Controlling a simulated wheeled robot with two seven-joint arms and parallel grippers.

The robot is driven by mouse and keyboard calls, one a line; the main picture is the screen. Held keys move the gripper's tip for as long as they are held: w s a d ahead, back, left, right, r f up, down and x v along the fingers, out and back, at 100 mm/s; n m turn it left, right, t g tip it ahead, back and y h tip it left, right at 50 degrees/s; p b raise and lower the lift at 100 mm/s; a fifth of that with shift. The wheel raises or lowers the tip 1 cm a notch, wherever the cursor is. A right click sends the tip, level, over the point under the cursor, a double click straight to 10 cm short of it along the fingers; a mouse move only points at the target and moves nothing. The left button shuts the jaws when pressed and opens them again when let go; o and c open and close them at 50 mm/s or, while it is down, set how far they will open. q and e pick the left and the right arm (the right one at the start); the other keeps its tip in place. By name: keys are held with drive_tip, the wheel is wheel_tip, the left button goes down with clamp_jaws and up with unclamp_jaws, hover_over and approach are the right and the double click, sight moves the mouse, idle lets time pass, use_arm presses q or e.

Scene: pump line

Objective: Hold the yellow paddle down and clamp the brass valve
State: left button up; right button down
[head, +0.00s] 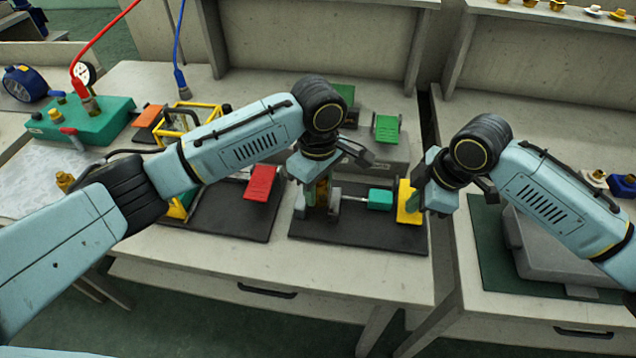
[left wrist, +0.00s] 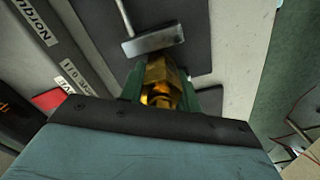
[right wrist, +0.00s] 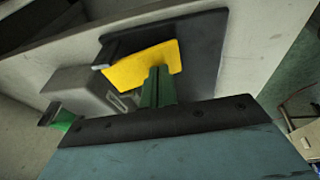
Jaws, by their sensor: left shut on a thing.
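The yellow paddle (head: 408,205) stands at the right end of a fixture on a dark mat. It shows as a tilted yellow plate in the right wrist view (right wrist: 140,66). My right gripper (right wrist: 157,88) has its green fingers together, with their tips over the paddle's edge; I cannot tell how hard they press. The brass valve (left wrist: 160,78) is between the green fingers of my left gripper (left wrist: 161,90), which is shut on it. In the head view the valve is mostly hidden by my left gripper (head: 318,195), beside the fixture's grey jaw (head: 335,203).
A teal block (head: 380,199) sits on the fixture's rod between jaw and paddle. A red paddle (head: 261,182) stands on another mat to the left. A yellow frame (head: 195,115) and a green box (head: 80,122) with hoses stand further left. Grey blocks lie behind.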

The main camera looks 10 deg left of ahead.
use_arm(q)
drive_tip(key=shift+f, duration=0.1)
use_arm(e)
drive_tip(key=shift+f, duration=0.1)
idle(0.6)
use_arm(q)
drive_tip(key=o, duration=1.6)
drive_tip(key=shift+r, duration=3.5)
wheel_tip(320, 180, up, 9)
drive_tip(key=p, duration=0.9)
use_arm(e)
wheel_tip(320, 180, up, 7)
